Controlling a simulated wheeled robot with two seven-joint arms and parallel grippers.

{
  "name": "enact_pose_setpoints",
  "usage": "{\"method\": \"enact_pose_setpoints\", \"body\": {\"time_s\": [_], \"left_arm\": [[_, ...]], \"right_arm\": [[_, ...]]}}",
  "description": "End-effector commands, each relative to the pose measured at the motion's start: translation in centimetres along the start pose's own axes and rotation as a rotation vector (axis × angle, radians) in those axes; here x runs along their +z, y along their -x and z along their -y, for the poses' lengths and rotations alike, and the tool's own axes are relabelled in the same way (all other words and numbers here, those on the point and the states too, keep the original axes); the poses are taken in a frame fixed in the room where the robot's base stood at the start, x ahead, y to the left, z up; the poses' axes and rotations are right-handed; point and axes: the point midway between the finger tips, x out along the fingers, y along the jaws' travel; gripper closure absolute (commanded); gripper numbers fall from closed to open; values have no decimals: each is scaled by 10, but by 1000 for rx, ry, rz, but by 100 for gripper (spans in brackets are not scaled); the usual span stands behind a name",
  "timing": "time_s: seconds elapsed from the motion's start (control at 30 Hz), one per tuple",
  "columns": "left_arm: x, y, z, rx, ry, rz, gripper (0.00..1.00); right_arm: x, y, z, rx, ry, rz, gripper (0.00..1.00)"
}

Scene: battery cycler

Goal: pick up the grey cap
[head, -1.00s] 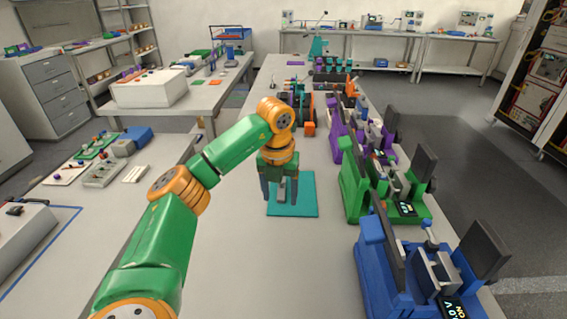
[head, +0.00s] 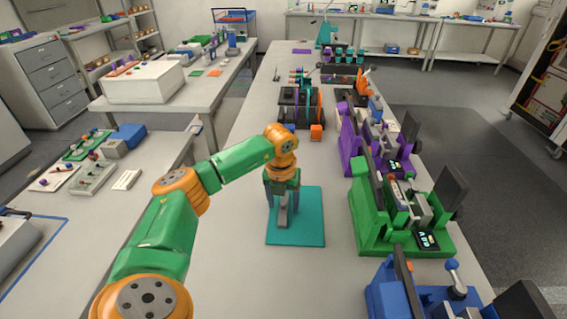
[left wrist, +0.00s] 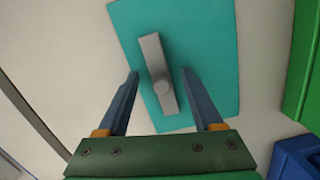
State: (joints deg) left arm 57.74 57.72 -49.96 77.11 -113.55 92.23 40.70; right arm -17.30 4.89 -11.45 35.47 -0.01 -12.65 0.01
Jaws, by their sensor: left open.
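The grey cap (left wrist: 158,75) is a long grey bar with a round knob on its top, lying on a teal mat (left wrist: 205,30) in the left wrist view. In the head view the grey cap (head: 283,217) shows partly, between my fingers. My left gripper (head: 282,207) is open and points down over the mat. In the left wrist view the fingers of my left gripper (left wrist: 161,73) stand on either side of the cap, with a gap on both sides. My right gripper is not in view.
A green cycler station (head: 372,225) stands right of the mat, with a blue one (head: 385,292) nearer and a purple one (head: 350,150) farther back. The tabletop left of the mat is clear.

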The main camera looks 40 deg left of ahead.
Motion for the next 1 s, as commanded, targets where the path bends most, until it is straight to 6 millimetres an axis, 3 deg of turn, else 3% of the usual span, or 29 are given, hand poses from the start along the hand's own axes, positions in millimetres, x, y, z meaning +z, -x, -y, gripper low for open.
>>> {"method": "enact_pose_setpoints", "body": {"time_s": [0.07,0.3,0.67,0.77,1.0], "left_arm": [[0,0,0,0,0,0,38],[0,0,0,0,0,0,100],[1,5,0,-1,0,2,100],[3,19,1,-3,1,4,100],[10,75,1,-3,0,4,100]], "right_arm": [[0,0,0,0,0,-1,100],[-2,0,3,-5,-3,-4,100],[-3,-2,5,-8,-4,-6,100],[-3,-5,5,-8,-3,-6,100],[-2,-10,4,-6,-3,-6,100]]}}
